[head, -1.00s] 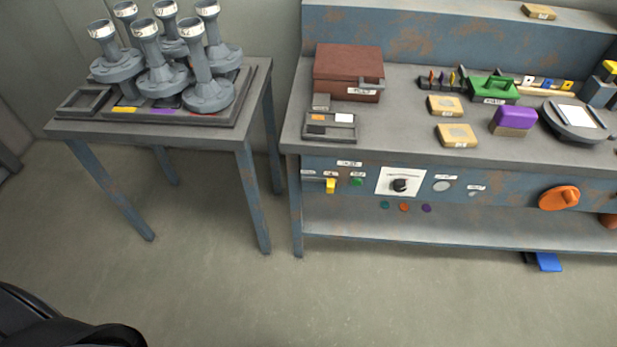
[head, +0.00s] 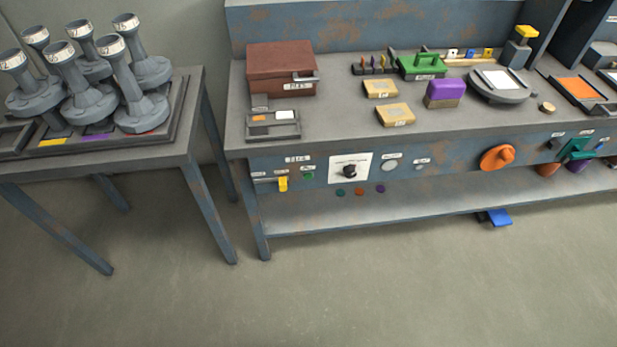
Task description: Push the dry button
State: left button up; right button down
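The front panel of the workbench (head: 440,158) carries several controls. A small green button (head: 308,174) sits near its left end, beside a yellow lever (head: 283,183). To the right are a black knob (head: 349,171) on a white plate, a round pale grey button (head: 389,165) and a smaller light control (head: 420,167). Small labels sit above them, but their text is too small to read, so I cannot tell which is the dry button. Neither of my grippers shows.
A side table (head: 180,160) with several grey funnel-like shells stands at the left. The bench top holds a brown box (head: 280,70), a green-handled block (head: 422,67) and a purple block (head: 445,91). An orange handle (head: 496,158) projects from the panel. The floor in front is clear.

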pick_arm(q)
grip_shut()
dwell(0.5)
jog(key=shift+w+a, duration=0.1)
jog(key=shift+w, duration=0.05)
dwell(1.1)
